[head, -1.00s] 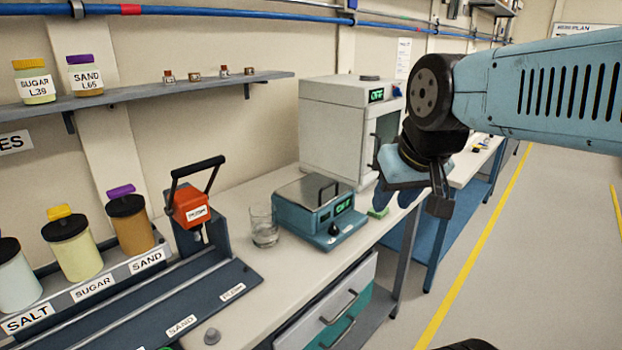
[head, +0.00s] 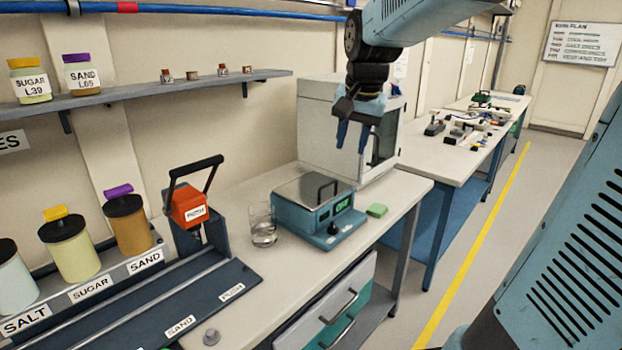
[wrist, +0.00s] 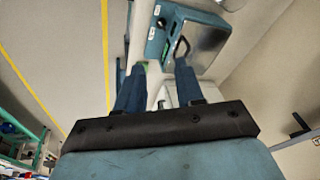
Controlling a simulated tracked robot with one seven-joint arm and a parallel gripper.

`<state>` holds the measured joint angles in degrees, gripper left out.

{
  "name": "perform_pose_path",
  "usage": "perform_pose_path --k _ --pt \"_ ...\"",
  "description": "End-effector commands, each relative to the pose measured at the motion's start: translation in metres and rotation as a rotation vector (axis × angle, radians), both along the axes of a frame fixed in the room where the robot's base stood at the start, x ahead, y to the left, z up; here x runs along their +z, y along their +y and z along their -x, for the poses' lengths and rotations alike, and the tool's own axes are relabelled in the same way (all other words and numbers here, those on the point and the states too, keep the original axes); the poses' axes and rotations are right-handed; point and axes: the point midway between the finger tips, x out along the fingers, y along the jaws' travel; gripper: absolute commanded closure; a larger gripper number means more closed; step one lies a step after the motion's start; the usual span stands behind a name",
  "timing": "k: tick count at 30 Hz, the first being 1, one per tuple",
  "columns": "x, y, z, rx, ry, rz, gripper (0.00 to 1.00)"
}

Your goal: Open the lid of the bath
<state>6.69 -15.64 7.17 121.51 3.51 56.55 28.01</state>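The bath (head: 315,215) is a teal box with a green display on its front, standing on the bench. Its lid (head: 306,190) is a flat grey metal plate with a dark upright loop handle (head: 326,190), and it lies shut. In the wrist view the bath (wrist: 172,32) shows at the top, with the lid (wrist: 203,48) and handle (wrist: 182,50) beyond my fingers. My gripper (head: 352,138) hangs above and behind the bath at the right, in front of the white cabinet, fingers down. The two blue fingers (wrist: 157,82) are apart with nothing between them.
A glass beaker (head: 263,225) stands close left of the bath, and a green sponge (head: 377,210) lies to its right. The white cabinet (head: 320,127) stands behind. An orange-headed lever device (head: 188,205) is further left. The bench front right of the bath is clear.

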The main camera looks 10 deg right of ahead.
Motion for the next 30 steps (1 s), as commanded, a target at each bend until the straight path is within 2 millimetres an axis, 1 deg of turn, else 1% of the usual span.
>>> perform_pose_path --k 1,5,9,12,15,18,23,26,30 --pt "-0.003 -0.001 -0.019 -0.039 0.02 -0.019 0.63" --pt "-0.009 -0.003 -0.061 -0.141 0.063 -0.068 0.63" --pt "-0.021 -0.006 -0.103 -0.247 0.108 -0.118 0.63" --pt "-0.03 -0.008 -0.127 -0.31 0.135 -0.148 0.63" --pt "-0.037 -0.011 -0.144 -0.358 0.156 -0.17 0.63" --pt "-0.041 -0.012 -0.155 -0.389 0.168 -0.185 0.63" --pt "-0.048 -0.012 -0.161 -0.405 0.176 -0.193 0.63" --pt "-0.058 -0.011 -0.163 -0.406 0.176 -0.193 0.63" --pt "-0.08 -0.008 -0.165 -0.406 0.179 -0.192 0.63"
